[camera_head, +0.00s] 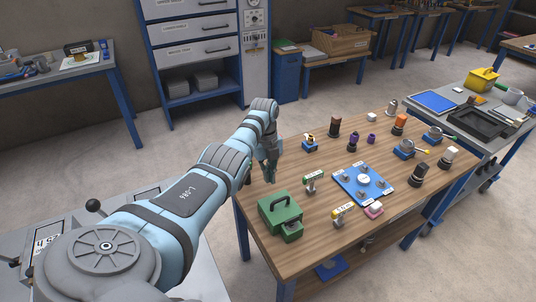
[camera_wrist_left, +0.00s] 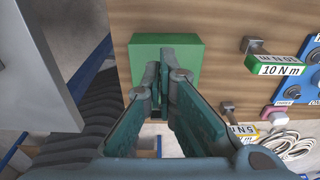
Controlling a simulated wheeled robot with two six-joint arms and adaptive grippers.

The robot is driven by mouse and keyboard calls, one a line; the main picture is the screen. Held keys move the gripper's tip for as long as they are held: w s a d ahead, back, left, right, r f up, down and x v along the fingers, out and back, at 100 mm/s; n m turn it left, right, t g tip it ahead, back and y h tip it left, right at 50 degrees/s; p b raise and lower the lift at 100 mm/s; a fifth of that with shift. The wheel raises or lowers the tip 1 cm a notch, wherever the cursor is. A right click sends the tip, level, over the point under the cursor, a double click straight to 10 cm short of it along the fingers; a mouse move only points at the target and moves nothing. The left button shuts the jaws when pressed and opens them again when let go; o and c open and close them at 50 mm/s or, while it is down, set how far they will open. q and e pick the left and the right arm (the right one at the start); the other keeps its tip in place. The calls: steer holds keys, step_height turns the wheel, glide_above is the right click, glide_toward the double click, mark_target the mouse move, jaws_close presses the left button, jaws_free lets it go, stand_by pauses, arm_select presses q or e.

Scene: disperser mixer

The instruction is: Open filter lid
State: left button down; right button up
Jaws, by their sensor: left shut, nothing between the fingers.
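My left gripper (camera_head: 271,180) hangs above the table's left edge, just behind the box in the head view. In the left wrist view its fingers (camera_wrist_left: 164,68) are together and empty, in front of a green block (camera_wrist_left: 185,45) that they partly cover. Contact with the block cannot be told. My right gripper is not in view.
Right of the box stand a green-labelled tool (camera_head: 311,184), a yellow-labelled tool (camera_head: 339,217) and a blue plate (camera_head: 350,178) with round parts. Several small bottles and devices fill the far half. The table's front left strip is bare.

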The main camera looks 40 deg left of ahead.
arm_select(q)
step_height(320, 180, up, 10)
steer(key=p, duration=0.6)
steer(key=shift+a+p, duration=0.35)
steer(key=shift+a, duration=0.1)
steer(key=shift+w, duration=0.15)
